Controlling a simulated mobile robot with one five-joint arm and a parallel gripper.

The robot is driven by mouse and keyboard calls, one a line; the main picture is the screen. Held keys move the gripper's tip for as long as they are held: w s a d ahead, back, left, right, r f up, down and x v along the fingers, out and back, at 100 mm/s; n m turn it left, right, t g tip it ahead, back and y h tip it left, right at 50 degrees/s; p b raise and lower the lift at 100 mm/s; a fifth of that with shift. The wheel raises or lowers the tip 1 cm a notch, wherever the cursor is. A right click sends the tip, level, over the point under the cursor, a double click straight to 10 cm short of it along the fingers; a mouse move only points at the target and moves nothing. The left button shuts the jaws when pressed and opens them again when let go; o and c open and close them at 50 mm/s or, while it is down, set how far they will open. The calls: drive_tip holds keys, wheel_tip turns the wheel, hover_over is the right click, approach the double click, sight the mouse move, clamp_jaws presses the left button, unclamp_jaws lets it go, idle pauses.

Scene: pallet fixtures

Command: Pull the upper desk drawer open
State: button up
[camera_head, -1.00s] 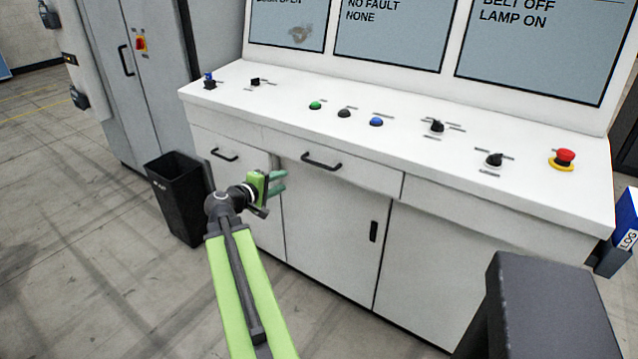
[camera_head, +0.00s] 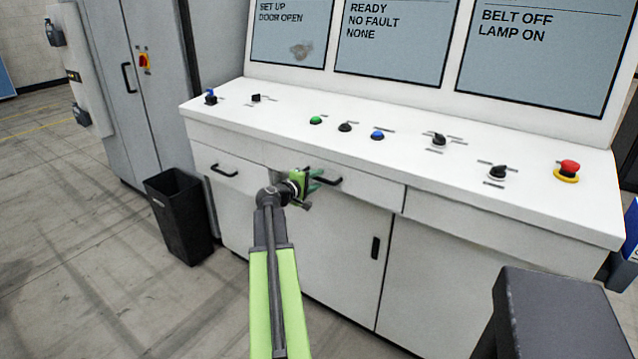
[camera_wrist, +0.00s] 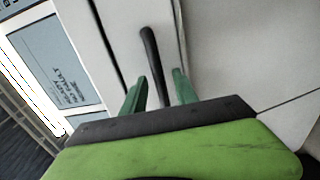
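The white desk has a drawer front (camera_head: 372,193) in the middle with a black bar handle (camera_head: 329,181). A second drawer front to its left has a similar black handle (camera_head: 224,171). My gripper (camera_head: 317,180) is at the left part of the middle drawer's handle and partly hides it. In the wrist view my gripper (camera_wrist: 160,78) is open, with one green finger on each side of the black handle (camera_wrist: 149,50). The handle's near end lies between the fingers. I cannot tell whether either finger touches it. The middle drawer appears closed, flush with the desk front.
Cupboard doors (camera_head: 335,255) lie below the drawers. The desk top (camera_head: 290,120) carries buttons, knobs and a red stop button (camera_head: 568,169). A black bin (camera_head: 182,215) stands at the left. A dark grey block (camera_head: 550,310) is at the front right.

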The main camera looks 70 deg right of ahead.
drive_tip(key=shift+x, duration=0.85)
clamp_jaws()
idle(0.8)
